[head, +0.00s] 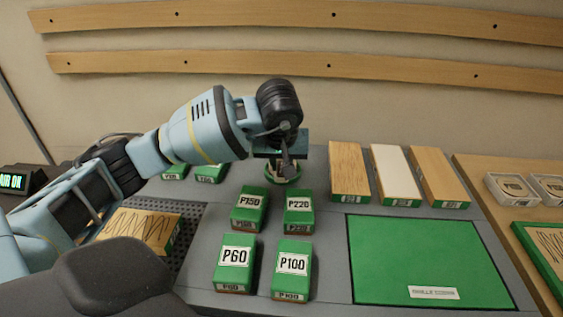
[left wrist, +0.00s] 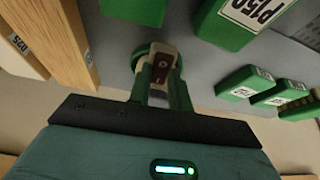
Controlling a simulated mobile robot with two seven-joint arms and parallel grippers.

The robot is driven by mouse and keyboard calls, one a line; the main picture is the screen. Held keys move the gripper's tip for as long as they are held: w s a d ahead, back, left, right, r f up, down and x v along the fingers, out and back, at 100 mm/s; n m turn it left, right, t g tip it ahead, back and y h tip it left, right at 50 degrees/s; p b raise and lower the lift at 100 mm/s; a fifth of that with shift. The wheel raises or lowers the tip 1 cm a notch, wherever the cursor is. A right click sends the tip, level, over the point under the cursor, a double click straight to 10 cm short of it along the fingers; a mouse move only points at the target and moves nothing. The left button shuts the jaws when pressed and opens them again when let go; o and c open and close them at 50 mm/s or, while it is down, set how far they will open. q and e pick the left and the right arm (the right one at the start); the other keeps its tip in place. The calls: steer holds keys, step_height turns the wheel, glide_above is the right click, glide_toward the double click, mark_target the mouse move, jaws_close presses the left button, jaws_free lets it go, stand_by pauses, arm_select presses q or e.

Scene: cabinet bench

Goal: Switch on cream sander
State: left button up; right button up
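The sander (head: 281,177) stands at the back middle of the grey bench, mostly hidden behind my left gripper. Its round green base shows in the head view. In the left wrist view a cream body (left wrist: 160,50) with a brown part (left wrist: 161,69) shows at the fingertips. My left gripper (head: 284,160) points down right over the sander, with its fingers at or around the sander's top. I cannot tell whether the fingers touch or grip it. The switch cannot be made out. My right gripper is in neither view.
Green blocks labelled P150 (head: 250,209), P220 (head: 299,211), P60 (head: 235,263) and P100 (head: 292,268) stand in front. Three boards (head: 395,173) lie to the right, behind a green mat (head: 425,255). A scribbled wood block (head: 140,229) sits left, below my arm.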

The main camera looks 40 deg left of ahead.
arm_select(q)
steer(key=shift+w+a+r+g+h+p, duration=0.1)
steer(key=shift+r+g+h+p, duration=0.25)
steer(key=shift+p, duration=0.25)
jaws_close()
steer(key=shift+w+a+f+g+h+p, duration=0.1)
steer(key=shift+w+g+h+p, duration=0.1)
steer(key=shift+g+h+p, duration=0.35)
steer(key=shift+f+g, duration=0.15)
steer(key=shift+g, duration=0.35)
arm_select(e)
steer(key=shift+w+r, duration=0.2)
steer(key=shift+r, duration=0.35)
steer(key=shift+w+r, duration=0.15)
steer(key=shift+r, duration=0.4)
arm_select(q)
steer(key=shift+f, duration=0.1)
steer(key=o, duration=0.9)
jaws_free()
steer(key=shift+c, duration=0.2)
step_height(320, 180, up, 8)
steer(key=shift+s, duration=0.25)
